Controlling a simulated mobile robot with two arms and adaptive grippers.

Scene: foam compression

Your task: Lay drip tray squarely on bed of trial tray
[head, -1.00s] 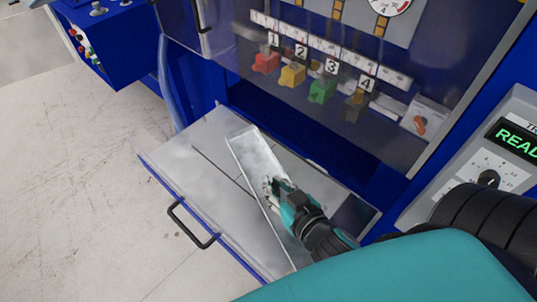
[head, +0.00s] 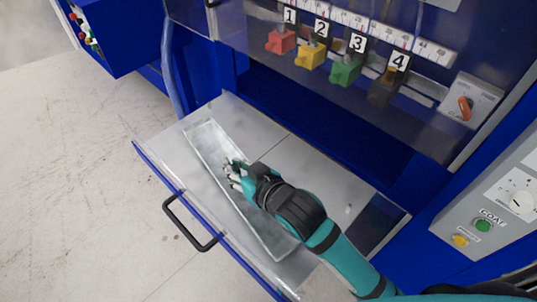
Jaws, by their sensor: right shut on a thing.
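The drip tray (head: 207,143) is a long, shallow, shiny metal tray. It lies over the bed of the trial tray (head: 311,167), a pulled-out metal drawer with a blue front edge and black handle. The drip tray runs from upper left to lower right, near the front edge and roughly parallel to it. My right gripper (head: 235,175) is shut on the drip tray's inner long side near its middle. The gripper and forearm hide part of that side. I cannot tell whether the tray rests flat on the bed. My left gripper is not in view.
The black handle (head: 190,222) sticks out in front of the drawer. The blue machine cabinet stands behind, with red, yellow, green and dark valves under a clear panel. A control panel (head: 500,205) with knobs and buttons is at right. Open floor lies left.

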